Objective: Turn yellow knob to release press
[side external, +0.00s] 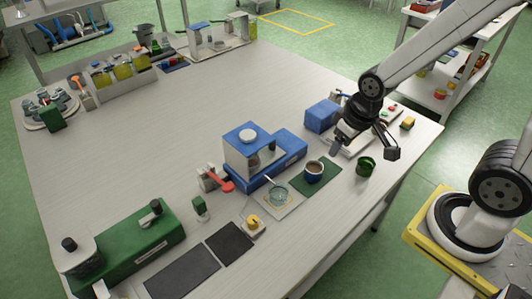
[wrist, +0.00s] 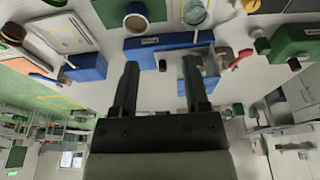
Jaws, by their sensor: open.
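A small yellow knob (side external: 253,222) sits on a pale base near the table's front edge in the side external view. A small yellow part, which looks like the same knob, shows at the top edge of the wrist view (wrist: 250,5). A blue and white machine (side external: 247,153) with a blue base stands behind it; I cannot tell if this is the press. My gripper (side external: 363,150) is open and empty above the right end of the table, well to the right of the knob. Its two fingers also show apart in the wrist view (wrist: 162,66).
A red lever (side external: 222,180) juts out beside the blue machine. Dark mats (side external: 182,274) lie left of the knob. The table's middle left is clear.

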